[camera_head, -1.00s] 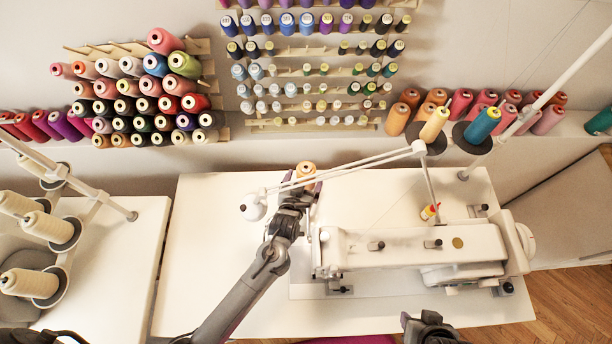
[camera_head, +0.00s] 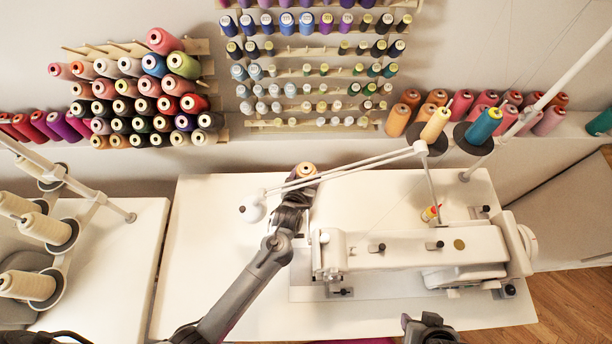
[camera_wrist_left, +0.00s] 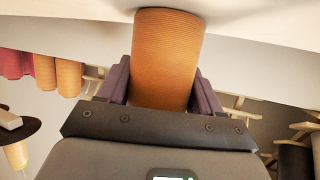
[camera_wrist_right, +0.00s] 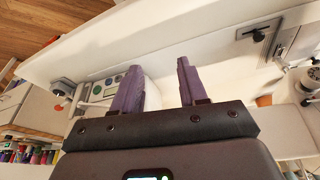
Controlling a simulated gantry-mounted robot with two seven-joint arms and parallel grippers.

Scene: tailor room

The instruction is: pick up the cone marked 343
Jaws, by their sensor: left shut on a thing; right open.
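My left gripper (camera_head: 301,184) is shut on an orange cone of thread (camera_head: 306,170) near the back edge of the white sewing table (camera_head: 230,250). In the left wrist view the same cone (camera_wrist_left: 166,50) sits between the two purple fingers of the left gripper (camera_wrist_left: 163,85). No number can be read on it. Whether its base touches the table cannot be told. My right gripper (camera_wrist_right: 160,68) is open and empty, fingers apart; in the head view its arm shows at the bottom edge. Small labelled spools (camera_head: 286,22) hang on the wall rack; their numbers are too small to read surely.
A white sewing machine (camera_head: 410,250) stands right of my left gripper, and its thread stand's thin white arm (camera_head: 350,170) passes close by the held cone. More cones (camera_head: 130,100) fill a wall rack at left. The table's left part is clear.

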